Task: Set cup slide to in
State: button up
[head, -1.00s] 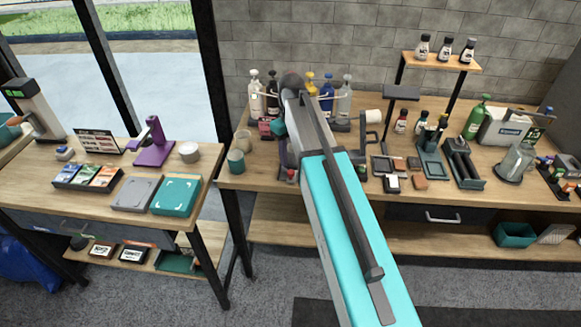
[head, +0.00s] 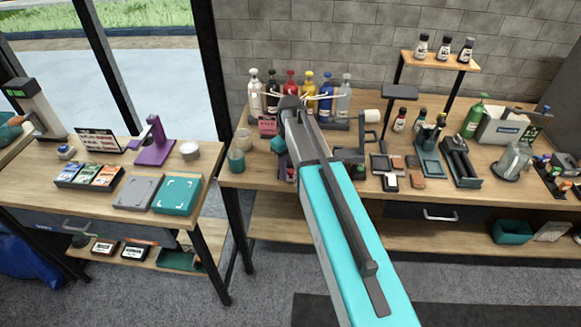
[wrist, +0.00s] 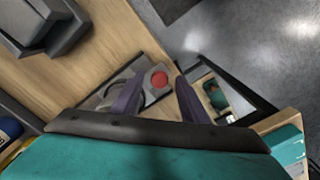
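My gripper (wrist: 162,84) shows in the wrist view as two purple fingers held apart, with nothing seen between their tips. Beyond them is a small grey device (wrist: 122,88) with a round red button (wrist: 159,79) near the table's front edge. I cannot make out which part is the cup slide, or its position. Whether the fingers touch the device is unclear. In the head view my arm hides most of this spot; only a dark edge of the device (head: 283,168) shows beside it.
A dark stand with a white roll (head: 372,117) and small blocks (head: 390,182) lie to the right. A second table (head: 60,190) is across a gap at left.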

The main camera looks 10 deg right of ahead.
grip_shut()
jog(key=shift+w, duration=0.1)
jog(key=w+d, duration=0.1)
jog(key=w, duration=0.4)
jog(key=w+d+b, duration=0.1)
jog(key=w+d, duration=0.1)
jog(key=w, duration=0.3)
jog(key=w+d, duration=0.2)
jog(key=w, duration=0.3)
jog(key=shift+b, duration=0.4)
jog(key=shift+w+d+r, duration=0.1)
jog(key=shift+w, duration=0.15)
grip_release()
